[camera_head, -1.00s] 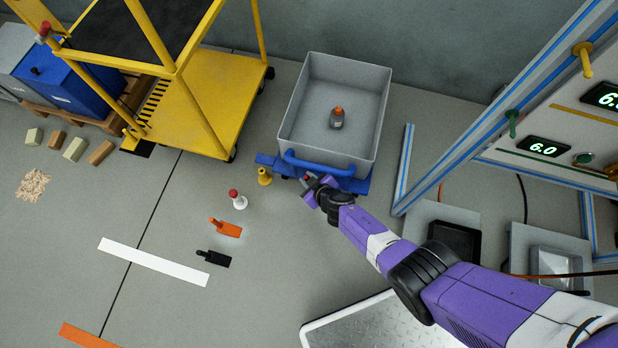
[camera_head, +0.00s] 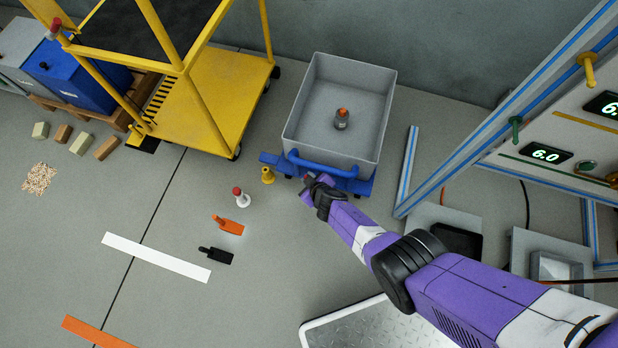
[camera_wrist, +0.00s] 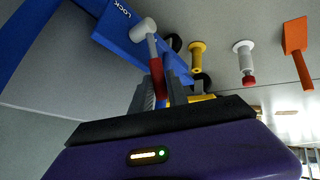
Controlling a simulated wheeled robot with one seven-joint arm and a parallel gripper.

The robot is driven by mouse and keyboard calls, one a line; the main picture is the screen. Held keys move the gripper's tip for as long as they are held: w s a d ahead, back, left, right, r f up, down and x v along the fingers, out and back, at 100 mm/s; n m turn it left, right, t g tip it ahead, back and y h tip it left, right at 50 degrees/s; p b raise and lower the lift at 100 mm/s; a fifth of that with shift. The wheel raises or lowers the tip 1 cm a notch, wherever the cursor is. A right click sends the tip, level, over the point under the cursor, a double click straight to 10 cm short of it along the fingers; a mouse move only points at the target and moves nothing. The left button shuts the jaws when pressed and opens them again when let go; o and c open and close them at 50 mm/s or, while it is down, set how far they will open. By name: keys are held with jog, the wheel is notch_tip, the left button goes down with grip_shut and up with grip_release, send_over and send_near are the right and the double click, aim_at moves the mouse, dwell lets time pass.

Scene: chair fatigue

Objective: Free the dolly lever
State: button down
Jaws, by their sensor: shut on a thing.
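The blue dolly (camera_head: 356,185) stands under a grey bin (camera_head: 372,125) with a blue push bar (camera_head: 320,165). In the wrist view the dolly (camera_wrist: 120,32) bears the word LOCK. Its lever has a pale round hub and rod and a red grip (camera_wrist: 157,72). My gripper (camera_wrist: 162,92) is shut on the red grip. In the head view my gripper (camera_head: 309,187) is at the dolly's front edge, and my wrist hides most of the lever.
A yellow peg (camera_head: 268,175), a red-topped white peg (camera_head: 242,197), an orange tool (camera_head: 229,226) and a black tool (camera_head: 215,255) stand or lie left of my arm. A yellow cart (camera_head: 200,105) is at left, a blue-striped frame (camera_head: 407,170) at right.

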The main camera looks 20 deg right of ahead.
dwell(0.4)
jog(key=c, duration=1.3)
grip_release()
jog(key=shift+f, duration=0.1)
jog(key=shift+s+r+p, duration=0.35)
jog(key=shift+r+p, duration=0.3)
jog(key=shift+p, duration=0.1)
jog(key=p+v, duration=0.5)
jog(key=v, duration=0.1)
jog(key=shift+s+p, duration=0.2)
jog(key=shift+p, duration=0.2)
jog(key=shift+s+r, duration=0.1)
